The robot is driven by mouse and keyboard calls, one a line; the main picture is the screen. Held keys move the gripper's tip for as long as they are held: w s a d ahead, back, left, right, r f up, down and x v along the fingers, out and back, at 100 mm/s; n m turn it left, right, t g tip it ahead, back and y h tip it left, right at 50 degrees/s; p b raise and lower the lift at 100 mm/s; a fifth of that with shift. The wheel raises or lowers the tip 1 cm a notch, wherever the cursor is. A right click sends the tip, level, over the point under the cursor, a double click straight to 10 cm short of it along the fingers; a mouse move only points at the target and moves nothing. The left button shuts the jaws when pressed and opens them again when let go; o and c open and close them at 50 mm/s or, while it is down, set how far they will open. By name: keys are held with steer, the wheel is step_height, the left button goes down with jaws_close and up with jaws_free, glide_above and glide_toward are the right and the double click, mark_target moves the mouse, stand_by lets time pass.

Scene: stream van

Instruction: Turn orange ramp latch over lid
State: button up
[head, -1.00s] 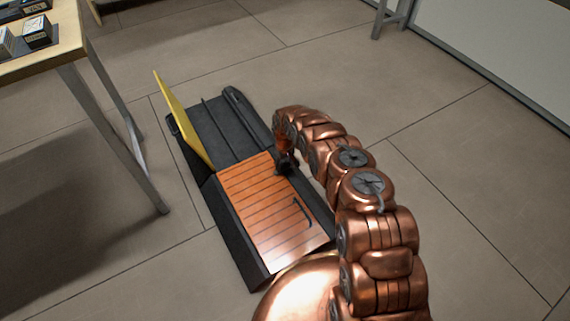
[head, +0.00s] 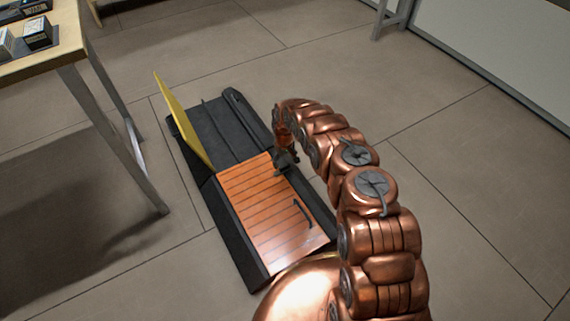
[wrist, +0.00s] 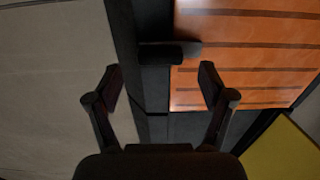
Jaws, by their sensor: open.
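The orange slatted ramp lid (head: 262,200) lies closed and flat in a long black frame on the floor; a curved dark handle (head: 303,213) is on it. In the wrist view the orange lid (wrist: 245,50) is at the upper right. A short dark bar that looks like its latch (wrist: 160,53) sits at the black frame's edge, its right end reaching the lid's border. I cannot tell how far it overlaps. My gripper (wrist: 158,82) is open, fingers apart on both sides of the bar's line, with nothing between them. In the head view my gripper (head: 287,162) is beside the lid's far right corner and hides the latch.
A yellow panel (head: 184,120) stands tilted up on the frame's left side, beyond the lid; it also shows in the wrist view (wrist: 282,150). A wooden table (head: 60,42) with small boxes stands at the left. The floor right of the frame is clear.

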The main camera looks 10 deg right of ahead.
mark_target(285, 165)
step_height(285, 165, up, 9)
stand_by(0.6)
stand_by(0.4)
